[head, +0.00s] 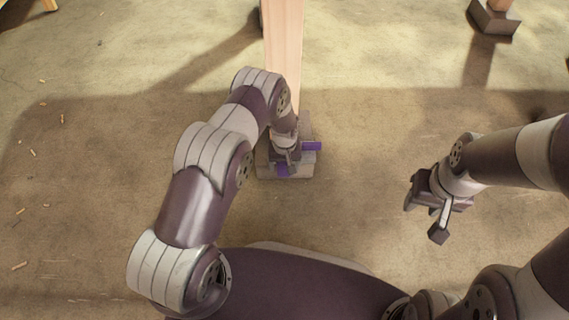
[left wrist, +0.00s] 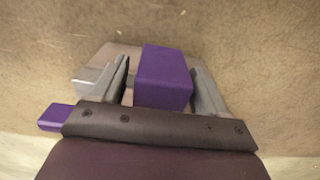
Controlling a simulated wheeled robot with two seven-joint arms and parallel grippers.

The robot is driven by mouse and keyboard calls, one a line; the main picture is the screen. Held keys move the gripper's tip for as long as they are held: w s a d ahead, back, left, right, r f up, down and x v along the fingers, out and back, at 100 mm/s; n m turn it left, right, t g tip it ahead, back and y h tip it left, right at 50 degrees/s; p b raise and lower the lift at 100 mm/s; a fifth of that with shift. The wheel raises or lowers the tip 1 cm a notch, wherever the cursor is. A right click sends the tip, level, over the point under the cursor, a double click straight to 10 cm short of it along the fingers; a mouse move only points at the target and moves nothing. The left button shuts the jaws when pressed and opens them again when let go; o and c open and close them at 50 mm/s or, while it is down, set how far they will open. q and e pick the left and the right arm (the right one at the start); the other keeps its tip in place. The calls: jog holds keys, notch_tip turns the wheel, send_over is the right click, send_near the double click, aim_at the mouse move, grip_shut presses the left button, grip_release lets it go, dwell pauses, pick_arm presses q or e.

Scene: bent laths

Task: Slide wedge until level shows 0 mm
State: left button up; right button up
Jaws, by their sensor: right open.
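A purple wedge piece (left wrist: 164,75) stands between the fingers of my left gripper (left wrist: 160,85) in the left wrist view. A narrow gap shows beside the left finger, so the jaws look open around it. Another purple part (left wrist: 55,117) shows at the left, partly hidden by the gripper body. In the head view, purple shows right of my left gripper (head: 288,158) at one spot (head: 312,146) and below it at another (head: 283,171). They lie at a grey block (head: 302,172) at the lath's foot. My right gripper (head: 428,208) is open and empty. No level reading is visible.
A pale wooden lath (head: 285,40) rises from the grey block toward the top of the head view. Another footed post (head: 493,18) stands at the top right. Bare floor with small chips (head: 20,265) lies around the block.

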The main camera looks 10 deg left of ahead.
pick_arm(q)
notch_tip(320, 180, up, 13)
jog(key=p, duration=0.7)
jog(key=shift+f, duration=0.15)
